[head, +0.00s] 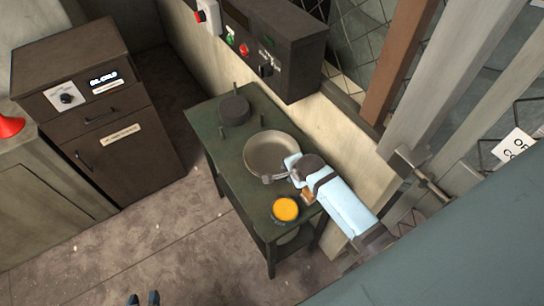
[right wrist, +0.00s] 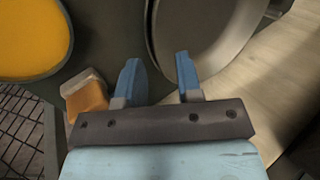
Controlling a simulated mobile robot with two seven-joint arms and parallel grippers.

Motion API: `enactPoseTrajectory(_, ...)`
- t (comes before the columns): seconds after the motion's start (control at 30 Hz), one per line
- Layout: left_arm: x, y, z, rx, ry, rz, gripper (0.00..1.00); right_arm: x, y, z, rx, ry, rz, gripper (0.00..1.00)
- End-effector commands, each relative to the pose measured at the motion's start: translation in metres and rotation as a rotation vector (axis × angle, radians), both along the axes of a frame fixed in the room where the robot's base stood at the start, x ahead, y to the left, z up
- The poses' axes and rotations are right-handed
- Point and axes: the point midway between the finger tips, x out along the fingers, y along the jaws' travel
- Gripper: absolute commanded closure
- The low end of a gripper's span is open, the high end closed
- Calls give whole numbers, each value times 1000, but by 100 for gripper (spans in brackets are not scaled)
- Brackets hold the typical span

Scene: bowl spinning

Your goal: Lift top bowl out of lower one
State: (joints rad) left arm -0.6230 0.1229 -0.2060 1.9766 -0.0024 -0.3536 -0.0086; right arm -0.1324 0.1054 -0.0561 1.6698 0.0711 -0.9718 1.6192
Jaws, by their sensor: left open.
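A grey-beige bowl (head: 268,147) sits on the dark green table (head: 222,147). The head view does not clearly show a second bowl under it. In the right wrist view, the bowl (right wrist: 205,35) fills the top middle, with a double rim line at its left. My right gripper (right wrist: 160,78) is open, its blue fingers apart beside the rim. The rim shows between and beyond the fingertips; I cannot tell whether they touch it. My left gripper (head: 143,299) is open and empty at the bottom edge of the head view, far from the table.
An orange-topped round item (head: 285,209) stands at the table's near end, with a small brown block (head: 307,195) beside it. A dark round piece (head: 234,109) with pegs is at the far end. A wall control box (head: 262,45) overhangs behind; a dark cabinet (head: 120,150) stands left.

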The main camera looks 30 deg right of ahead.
Motion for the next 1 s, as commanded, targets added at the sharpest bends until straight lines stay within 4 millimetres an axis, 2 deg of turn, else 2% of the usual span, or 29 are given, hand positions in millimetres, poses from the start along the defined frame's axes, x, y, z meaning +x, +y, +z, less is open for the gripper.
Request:
enactPoseTrajectory(0.17,3,-2,0,-15,5,18,57,9,0,-15,1,1,-1,67)
enactPoseTrajectory(0.4,0,-2,-6,-15,17,20,57,10,1,-17,1,0,-1,67)
enactPoseTrajectory(0.53,-2,-1,-7,-13,19,19,57,9,1,-17,0,0,0,97)
enactPoseTrajectory(0.57,-2,-1,-6,-12,19,19,57,9,1,-17,0,0,0,100)
enactPoseTrajectory(1.0,-1,-2,-3,-13,11,16,57,10,1,-12,1,-2,-1,100)
